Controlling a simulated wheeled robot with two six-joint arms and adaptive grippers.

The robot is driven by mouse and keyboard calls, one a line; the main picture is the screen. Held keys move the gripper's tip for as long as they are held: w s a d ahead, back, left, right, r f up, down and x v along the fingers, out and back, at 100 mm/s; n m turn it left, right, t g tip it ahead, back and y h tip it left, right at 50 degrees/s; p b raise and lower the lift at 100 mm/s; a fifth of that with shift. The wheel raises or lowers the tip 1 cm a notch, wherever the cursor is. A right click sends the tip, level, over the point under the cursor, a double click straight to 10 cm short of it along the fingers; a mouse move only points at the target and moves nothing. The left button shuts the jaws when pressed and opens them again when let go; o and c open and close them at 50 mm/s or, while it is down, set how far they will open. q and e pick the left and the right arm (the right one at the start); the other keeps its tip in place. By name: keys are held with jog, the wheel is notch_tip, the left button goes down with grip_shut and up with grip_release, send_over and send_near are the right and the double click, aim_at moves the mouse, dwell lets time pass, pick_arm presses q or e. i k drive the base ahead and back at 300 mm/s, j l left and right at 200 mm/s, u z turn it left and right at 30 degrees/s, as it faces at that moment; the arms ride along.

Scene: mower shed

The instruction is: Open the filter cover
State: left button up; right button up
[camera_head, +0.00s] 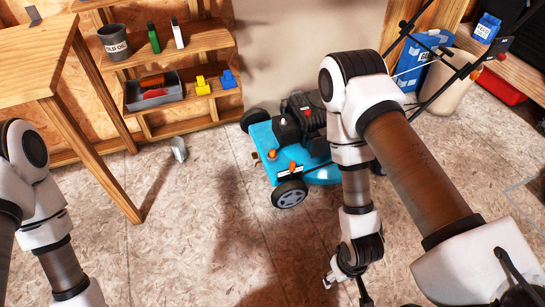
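A blue lawn mower (262,140) with a black engine (303,113) stands on the floor in the head view. My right arm hides its right part. Orange knobs show on its deck. I cannot make out the filter cover for certain; it may be hidden or too small to tell. My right gripper (349,283) hangs low at the bottom edge, in front of the mower and apart from it. It is partly cut off, so its opening does not show clearly. My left arm comes in at the lower left, and its gripper is out of view.
A small metal object (179,149) lies on the floor. A wooden table (32,65) is at left. Floor between my arms is clear.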

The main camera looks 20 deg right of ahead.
aim_at(321, 145)
jog(key=l+z, duration=0.25)
jog(key=z, duration=0.15)
jog(key=i+l+z, duration=0.15)
jog(key=z, duration=0.25)
jog(key=i+l+z, duration=0.15)
jog(key=z, duration=0.25)
jog(key=i+l+z, duration=0.15)
jog(key=z, duration=0.25)
jog(key=i+l, duration=0.5)
